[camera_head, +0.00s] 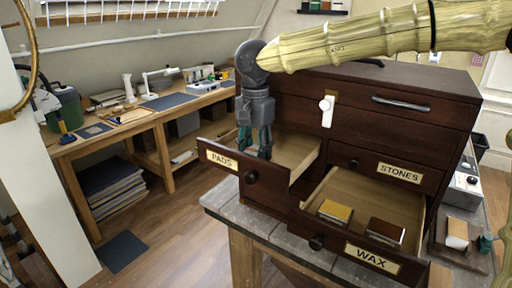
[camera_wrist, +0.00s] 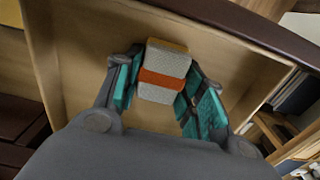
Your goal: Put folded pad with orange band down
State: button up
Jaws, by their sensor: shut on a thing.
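The folded pad with orange band (camera_wrist: 162,76) shows in the wrist view as a light grey woven block with an orange strip across it and a yellowish far edge. My gripper (camera_wrist: 157,88) is shut on it, with teal finger pads at its two sides. In the head view my gripper (camera_head: 254,150) points down into the open drawer labelled PADS (camera_head: 296,150), and the pad is hidden there. The wrist view shows the pad over the bare wooden floor of that drawer (camera_wrist: 75,60). I cannot tell whether the pad touches the floor.
The open WAX drawer (camera_head: 340,185) at the right holds a yellow block (camera_head: 335,211) and a brown block (camera_head: 385,231). The STONES drawer (camera_head: 385,165) is shut. The PADS drawer's walls stand close around my gripper. A workbench (camera_head: 150,112) stands at the left.

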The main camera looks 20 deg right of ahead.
aim_at(255, 149)
jog(key=o, duration=0.9)
jog(key=shift+f+b, duration=0.15)
jog(key=shift+b, duration=0.6)
jog(key=shift+b, duration=0.4)
jog(key=shift+r+b, duration=0.2)
jog(key=shift+b, duration=0.15)
notch_tip(255, 149, up, 11)
jog(key=shift+w+b, duration=0.1)
jog(key=shift+b, duration=0.55)
